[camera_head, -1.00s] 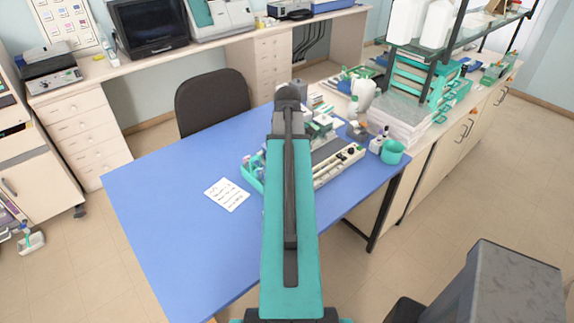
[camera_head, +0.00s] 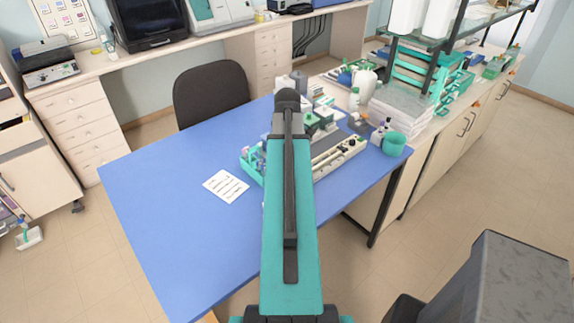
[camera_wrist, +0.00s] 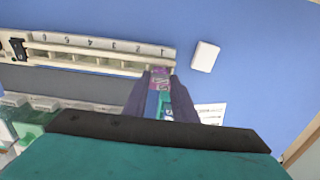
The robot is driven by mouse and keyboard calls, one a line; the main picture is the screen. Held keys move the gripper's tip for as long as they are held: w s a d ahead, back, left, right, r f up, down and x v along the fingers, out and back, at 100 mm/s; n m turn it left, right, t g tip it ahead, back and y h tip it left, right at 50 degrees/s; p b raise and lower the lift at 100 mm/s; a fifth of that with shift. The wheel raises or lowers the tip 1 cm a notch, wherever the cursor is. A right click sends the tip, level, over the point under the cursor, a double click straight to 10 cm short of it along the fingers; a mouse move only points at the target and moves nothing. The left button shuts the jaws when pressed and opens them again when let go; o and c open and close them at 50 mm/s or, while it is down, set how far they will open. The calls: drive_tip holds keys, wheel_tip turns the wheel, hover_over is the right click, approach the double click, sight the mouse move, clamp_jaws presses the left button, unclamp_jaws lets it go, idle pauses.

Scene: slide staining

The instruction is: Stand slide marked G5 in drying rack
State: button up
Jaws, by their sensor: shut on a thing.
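In the wrist view my gripper (camera_wrist: 160,82) is shut on a thin slide (camera_wrist: 159,77) with a pink and purple patch. Its mark cannot be read. The slide's far end is close to the near edge of a long pale rack (camera_wrist: 100,58) with numbered divisions, at the end marked 1. I cannot tell whether they touch. In the head view the pale rack (camera_head: 340,158) lies on the blue table, partly behind my arm, which hides my gripper and the slide.
A white card with dark marks (camera_head: 226,186) lies on the blue table (camera_head: 170,220). A small white block (camera_wrist: 205,56) is beside the rack's end. A teal cup (camera_head: 394,144) and small bottles stand at the right. The table's left and front are clear.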

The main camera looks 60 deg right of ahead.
drive_tip(key=shift+f+b, duration=0.5)
drive_tip(key=shift+f, duration=0.8)
drive_tip(key=shift+f, duration=0.35)
idle(0.5)
drive_tip(key=o, duration=1.1)
drive_tip(key=shift+r, duration=0.1)
drive_tip(key=shift+r+b, duration=1.75)
drive_tip(key=shift+r, duration=5.05)
